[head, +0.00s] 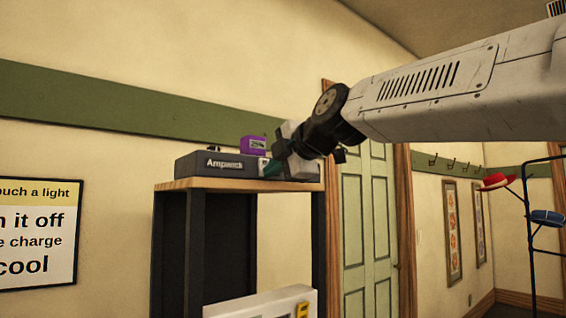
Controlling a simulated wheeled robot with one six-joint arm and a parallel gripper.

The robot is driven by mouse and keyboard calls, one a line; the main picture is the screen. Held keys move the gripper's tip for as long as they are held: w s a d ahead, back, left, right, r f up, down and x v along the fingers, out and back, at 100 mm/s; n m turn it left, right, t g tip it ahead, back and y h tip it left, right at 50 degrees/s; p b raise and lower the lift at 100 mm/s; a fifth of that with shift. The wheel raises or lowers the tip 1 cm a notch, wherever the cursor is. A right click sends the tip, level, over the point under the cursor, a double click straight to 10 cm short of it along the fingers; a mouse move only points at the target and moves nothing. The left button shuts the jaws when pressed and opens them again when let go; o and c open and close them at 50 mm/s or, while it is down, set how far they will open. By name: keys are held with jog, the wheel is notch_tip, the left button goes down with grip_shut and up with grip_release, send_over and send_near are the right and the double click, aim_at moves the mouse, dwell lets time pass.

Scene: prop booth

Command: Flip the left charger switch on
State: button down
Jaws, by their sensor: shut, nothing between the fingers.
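A dark grey charger box (207,166) lettered "Ampwick" sits on the wooden top of a black stand. A purple block (254,145) rises at the top of the charger, toward its right. My gripper (273,168) is shut with nothing held, at the right end of the charger, reaching down from the upper right. A teal part shows at its tip. It covers the right part of the charger's front. I cannot tell whether it touches the charger. No charger switch can be made out; the view there is small and partly hidden.
The wooden stand top (180,185) ends just beyond the charger. A white box (262,306) with a yellow part shows lower in the stand. A sign (38,235) hangs at left. A green door (365,230) and a rack with hats (496,181) stand right.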

dwell(0.3)
jog(key=shift+w+a+f, duration=0.15)
jog(key=shift+w+f, duration=0.05)
jog(key=shift+r, duration=1.15)
jog(key=shift+s, duration=0.1)
jog(key=f+v, duration=0.1)
jog(key=v, duration=1.2)
jog(key=shift+s+d, duration=0.25)
jog(key=shift+d, duration=0.1)
